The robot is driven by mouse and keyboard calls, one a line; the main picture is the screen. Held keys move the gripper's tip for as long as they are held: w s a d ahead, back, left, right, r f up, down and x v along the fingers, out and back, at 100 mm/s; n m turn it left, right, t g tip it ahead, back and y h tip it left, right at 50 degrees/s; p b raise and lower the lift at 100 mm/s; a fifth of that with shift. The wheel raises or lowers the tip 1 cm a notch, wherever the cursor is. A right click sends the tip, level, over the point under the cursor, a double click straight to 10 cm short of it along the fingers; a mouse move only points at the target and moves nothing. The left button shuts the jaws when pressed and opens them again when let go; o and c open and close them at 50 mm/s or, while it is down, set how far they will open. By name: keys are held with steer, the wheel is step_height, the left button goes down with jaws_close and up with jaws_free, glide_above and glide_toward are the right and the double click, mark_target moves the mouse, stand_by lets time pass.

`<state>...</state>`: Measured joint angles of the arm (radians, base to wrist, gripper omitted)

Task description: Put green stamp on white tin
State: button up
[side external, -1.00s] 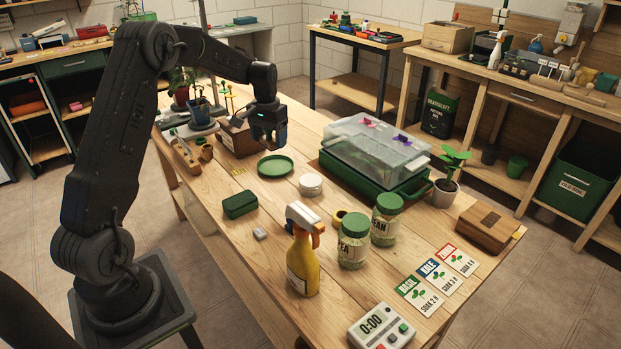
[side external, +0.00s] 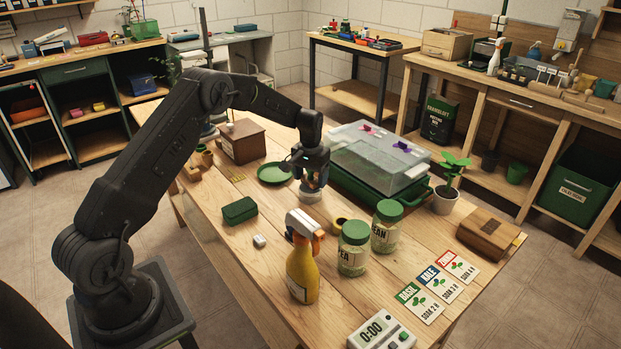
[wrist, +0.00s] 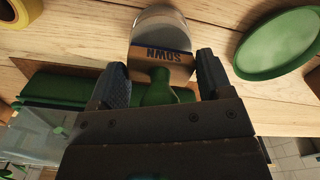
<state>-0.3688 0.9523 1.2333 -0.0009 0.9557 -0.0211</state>
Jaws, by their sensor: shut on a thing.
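My gripper (side external: 313,178) is low over the white tin (side external: 311,196), beside the clear-lidded propagator. In the wrist view my gripper (wrist: 161,80) is shut on the green stamp (wrist: 158,92), with one finger on each side of its green handle. The stamp's wooden block, lettered "SOWN", points away from my fingers. The round pale tin (wrist: 160,18) shows just beyond the block, partly hidden by it. In the side view the stamp is mostly hidden by my fingers. I cannot tell whether the stamp touches the tin's lid.
A green saucer (side external: 274,173) lies left of the tin. The propagator's green tray (side external: 375,204) stands close on the right. A yellow tape roll (side external: 341,224), two green-lidded jars and a spray bottle (side external: 302,270) stand nearer the camera. A small green box (side external: 239,210) lies left.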

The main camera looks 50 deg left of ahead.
steer(key=shift+f, duration=0.3)
steer(key=shift+f, duration=0.15)
steer(key=o, duration=0.9)
